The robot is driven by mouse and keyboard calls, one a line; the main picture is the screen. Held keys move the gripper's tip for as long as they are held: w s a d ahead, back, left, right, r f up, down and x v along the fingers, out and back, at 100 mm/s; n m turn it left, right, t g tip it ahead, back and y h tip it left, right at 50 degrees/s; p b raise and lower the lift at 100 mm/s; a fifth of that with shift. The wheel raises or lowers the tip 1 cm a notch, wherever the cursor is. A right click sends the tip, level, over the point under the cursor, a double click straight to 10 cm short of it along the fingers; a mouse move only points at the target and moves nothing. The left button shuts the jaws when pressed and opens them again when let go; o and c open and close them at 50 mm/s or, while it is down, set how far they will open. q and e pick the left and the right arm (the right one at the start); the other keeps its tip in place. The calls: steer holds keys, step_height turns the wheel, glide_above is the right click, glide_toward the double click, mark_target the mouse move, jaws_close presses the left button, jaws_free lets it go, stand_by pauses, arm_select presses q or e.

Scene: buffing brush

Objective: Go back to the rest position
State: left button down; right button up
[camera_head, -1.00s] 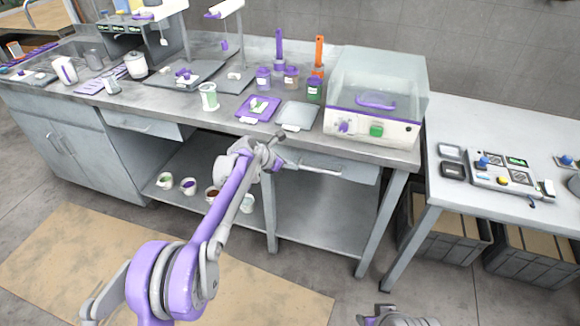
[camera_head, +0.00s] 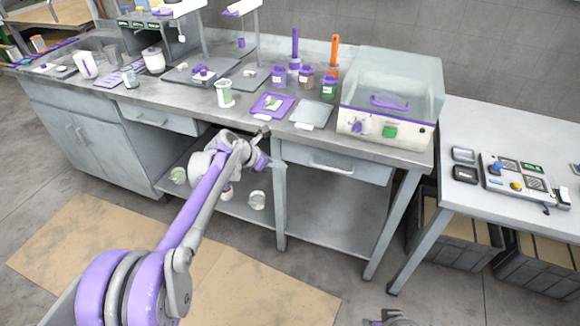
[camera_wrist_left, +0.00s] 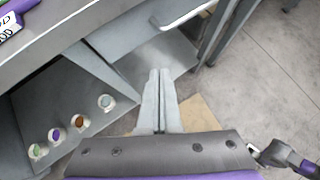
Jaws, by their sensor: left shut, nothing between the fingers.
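My left gripper (camera_head: 262,132) is in front of the bench's front edge, by the drawers, at the end of my purple and grey left arm. In the left wrist view its two grey fingers (camera_wrist_left: 160,100) lie together with nothing between them. The lower shelf and floor show beyond the fingertips. A small piece of my right arm (camera_head: 388,318) shows at the bottom edge of the head view, and part of it is at the right of the left wrist view (camera_wrist_left: 285,158). My right gripper's fingers are out of sight.
The steel bench (camera_head: 200,105) holds a purple tray (camera_head: 285,112), a white and green cup (camera_head: 224,93), several jars and a clear-lidded machine (camera_head: 390,132). Cups (camera_wrist_left: 80,121) stand on its lower shelf. A side table (camera_head: 480,140) is at right. The floor in front is open.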

arm_select(q)
steer(key=s+a+r+m+y+p, duration=0.1)
steer(key=s+a+r+m+p, duration=0.2)
steer(key=s, duration=0.4)
steer(key=s+a+r+m+y+p, duration=0.1)
steer(key=s+r+m, duration=0.2)
steer(key=s+m, duration=0.4)
steer(key=s+a+r+m+y+p, duration=0.1)
steer(key=s+r+m+y+p, duration=0.15)
steer(key=s, duration=0.55)
steer(key=s+a+f+m+y+p, duration=0.1)
steer(key=s+a+m+p, duration=0.1)
steer(key=s+m, duration=0.5)
steer(key=s+a+f+m+y+p, duration=0.1)
steer(key=s+a+m, duration=0.3)
steer(key=s, duration=0.8)
steer(key=m, duration=0.2)
steer(key=shift+f+m+g+y+p, duration=0.2)
steer(key=shift+m+g+y+p, duration=0.1)
steer(key=shift+m+y+p, duration=0.1)
steer(key=shift+a, duration=0.1)
